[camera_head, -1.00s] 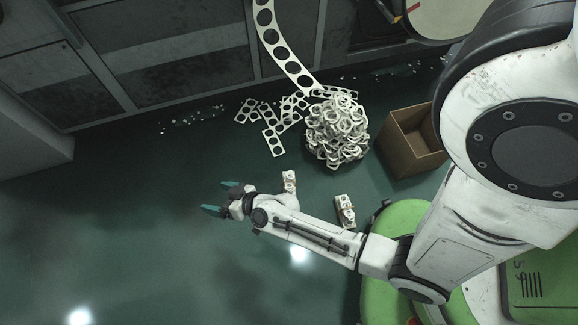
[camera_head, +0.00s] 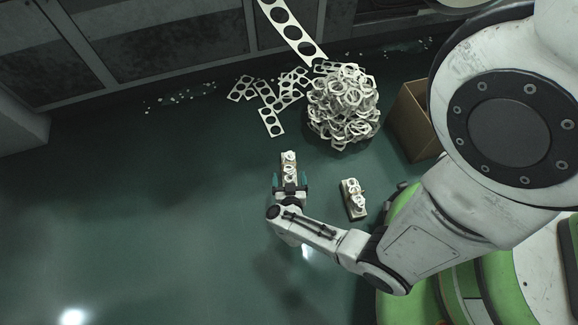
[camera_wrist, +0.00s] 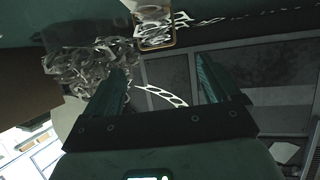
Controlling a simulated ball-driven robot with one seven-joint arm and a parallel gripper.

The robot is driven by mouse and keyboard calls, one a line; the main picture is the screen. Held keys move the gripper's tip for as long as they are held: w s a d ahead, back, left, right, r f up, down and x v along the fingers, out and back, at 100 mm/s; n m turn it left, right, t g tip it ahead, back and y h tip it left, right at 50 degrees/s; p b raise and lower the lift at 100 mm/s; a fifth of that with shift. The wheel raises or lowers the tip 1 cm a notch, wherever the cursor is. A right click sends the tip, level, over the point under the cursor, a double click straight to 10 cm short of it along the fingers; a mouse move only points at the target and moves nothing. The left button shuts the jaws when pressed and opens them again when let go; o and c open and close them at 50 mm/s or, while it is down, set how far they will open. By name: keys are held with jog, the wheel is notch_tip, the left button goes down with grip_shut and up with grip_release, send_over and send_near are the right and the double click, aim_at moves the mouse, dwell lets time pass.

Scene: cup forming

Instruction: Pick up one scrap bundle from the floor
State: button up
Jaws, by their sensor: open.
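Two small scrap bundles are on the dark green floor. The left scrap bundle (camera_head: 289,163) stands just past my gripper (camera_head: 290,180) in the head view, its lower part partly hidden by the gripper. The right scrap bundle (camera_head: 353,198) lies beside my green base, apart from the gripper. My gripper is open, with its two teal fingers spread. In the wrist view a bundle (camera_wrist: 154,25) shows at the top, beyond and between the fingertips of my gripper (camera_wrist: 165,80). I cannot tell whether the fingers touch it.
A large heap of scrap rings (camera_head: 343,106) stands behind the bundles, with loose punched strips (camera_head: 270,121) to its left. A cardboard box (camera_head: 412,121) stands to its right. A punched strip (camera_head: 292,30) hangs from the machine. The floor at left is clear.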

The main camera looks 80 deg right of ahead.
aim_at(289, 165)
jog(key=x, duration=0.2)
jog(key=shift+d+f+b, duration=0.2)
jog(key=shift+b, duration=0.2)
jog(key=b+x, duration=0.1)
jog(key=x, duration=0.1)
jog(key=b+x, duration=0.2)
jog(key=shift+s+f, duration=0.15)
jog(key=shift+f, duration=0.1)
jog(key=shift+d, duration=0.5)
jog(key=shift+c, duration=0.2)
jog(key=c, duration=1.1)
jog(key=shift+w, duration=0.2)
